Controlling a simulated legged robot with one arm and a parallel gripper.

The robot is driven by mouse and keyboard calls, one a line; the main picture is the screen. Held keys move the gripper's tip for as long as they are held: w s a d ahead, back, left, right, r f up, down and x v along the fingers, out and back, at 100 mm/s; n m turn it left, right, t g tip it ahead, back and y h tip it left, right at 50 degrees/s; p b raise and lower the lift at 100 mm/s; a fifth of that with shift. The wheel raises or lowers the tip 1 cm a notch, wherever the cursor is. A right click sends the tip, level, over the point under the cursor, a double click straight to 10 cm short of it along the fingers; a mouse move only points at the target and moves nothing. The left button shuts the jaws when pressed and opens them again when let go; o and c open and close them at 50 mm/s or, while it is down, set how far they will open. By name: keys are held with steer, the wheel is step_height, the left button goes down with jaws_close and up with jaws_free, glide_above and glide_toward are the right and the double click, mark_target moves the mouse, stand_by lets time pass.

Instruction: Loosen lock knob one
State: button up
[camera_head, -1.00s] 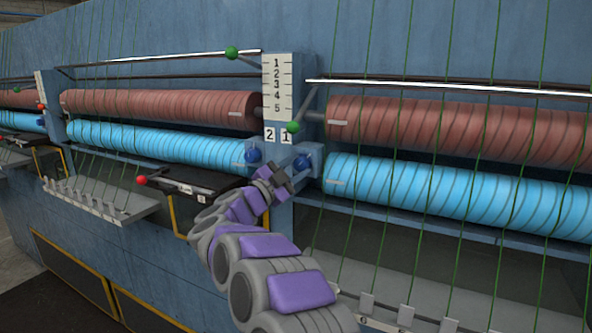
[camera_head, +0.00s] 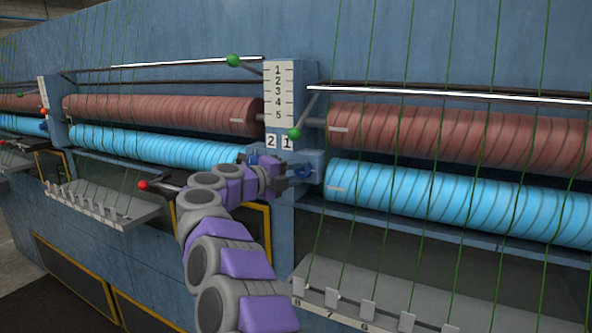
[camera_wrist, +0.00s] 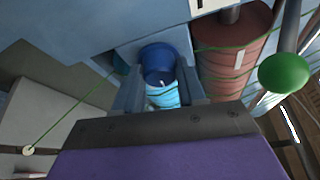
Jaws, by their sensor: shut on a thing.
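Lock knob one (camera_head: 303,172) is the blue knob on the bracket below the label "1" (camera_head: 287,142). My gripper (camera_head: 297,172) is at this knob, its jaws shut on it and hiding part of it. A second blue knob (camera_head: 253,159), below the label "2" (camera_head: 271,142), is partly hidden behind my wrist.
Red rollers (camera_head: 450,137) and light blue rollers (camera_head: 460,205) run along both sides of the post. A green-ended lever (camera_head: 294,133) stands close above my gripper and also shows in the wrist view (camera_wrist: 286,73). Green threads hang at the right.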

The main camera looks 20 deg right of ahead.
steer(key=m+y, duration=0.1)
steer(key=m, duration=0.2)
steer(key=m+t+y, duration=0.1)
steer(key=m+y, duration=0.1)
steer(key=r+m+t+y, duration=0.1)
steer(key=m, duration=0.2)
steer(key=shift+m+b, duration=0.3)
steer(key=shift+y, duration=0.3)
stand_by(0.4)
steer(key=o, duration=0.7)
steer(key=shift+c, duration=0.2)
steer(key=o, duration=0.4)
steer(key=shift+a, duration=0.1)
